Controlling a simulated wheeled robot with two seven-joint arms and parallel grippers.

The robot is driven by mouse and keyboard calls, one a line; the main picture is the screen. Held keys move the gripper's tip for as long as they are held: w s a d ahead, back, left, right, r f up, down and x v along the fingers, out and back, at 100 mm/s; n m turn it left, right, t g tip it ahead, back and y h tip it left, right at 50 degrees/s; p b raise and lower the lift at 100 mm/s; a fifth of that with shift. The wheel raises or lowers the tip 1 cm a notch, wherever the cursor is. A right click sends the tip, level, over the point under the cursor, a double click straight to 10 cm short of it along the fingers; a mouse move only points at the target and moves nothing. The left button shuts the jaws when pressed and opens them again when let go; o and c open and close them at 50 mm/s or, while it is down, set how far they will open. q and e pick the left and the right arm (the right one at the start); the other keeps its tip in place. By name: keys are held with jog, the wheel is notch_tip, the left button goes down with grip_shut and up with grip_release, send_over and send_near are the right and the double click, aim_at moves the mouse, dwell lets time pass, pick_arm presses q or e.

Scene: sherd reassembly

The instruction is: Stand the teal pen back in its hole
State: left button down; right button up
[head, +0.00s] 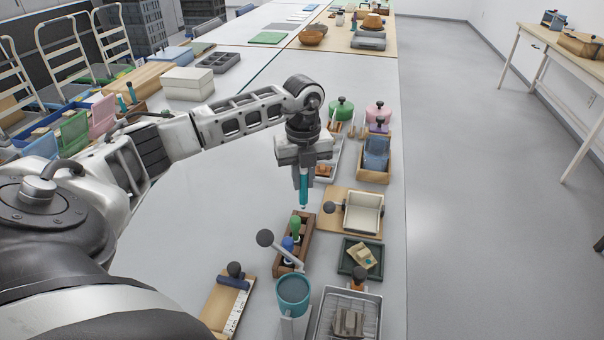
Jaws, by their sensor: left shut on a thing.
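The teal pen (303,194) hangs upright below my left gripper (302,178), which is shut on its upper part. The pen's lower end shows just over the far end of a brown wooden holder (278,266). I cannot tell whether the pen's tip touches the holder or is above it. A green-topped piece (295,226) and a blue one (287,243) stand in the holder, nearer to me than the pen. The hole itself is not clearly visible. My right gripper is not in view.
A dark ball-ended lever (265,238) leans over the holder's near part. A teal cup (292,290) stands just in front. A wooden tray with a cream dish (362,212) and a dark green tray (345,262) lie to the right. The table left of the holder is clear.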

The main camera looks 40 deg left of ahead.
aim_at(302, 201)
pick_arm(q)
jog(key=shift+a, duration=0.2)
jog(key=shift+f+b, duration=0.3)
jog(key=shift+f, duration=0.05)
jog(key=shift+s+f+b, duration=0.1)
jog(key=shift+f+b, duration=0.6)
jog(key=shift+f, duration=0.1)
jog(key=shift+f+b, duration=0.5)
jog(key=shift+f, duration=0.05)
jog(key=shift+f+b, duration=0.5)
jog(key=shift+f, duration=0.3)
jog(key=shift+f+b, duration=0.5)
jog(key=shift+f, duration=0.45)
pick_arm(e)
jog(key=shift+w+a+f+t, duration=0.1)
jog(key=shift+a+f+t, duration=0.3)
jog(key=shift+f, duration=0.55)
pick_arm(q)
jog(key=shift+f, duration=0.3)
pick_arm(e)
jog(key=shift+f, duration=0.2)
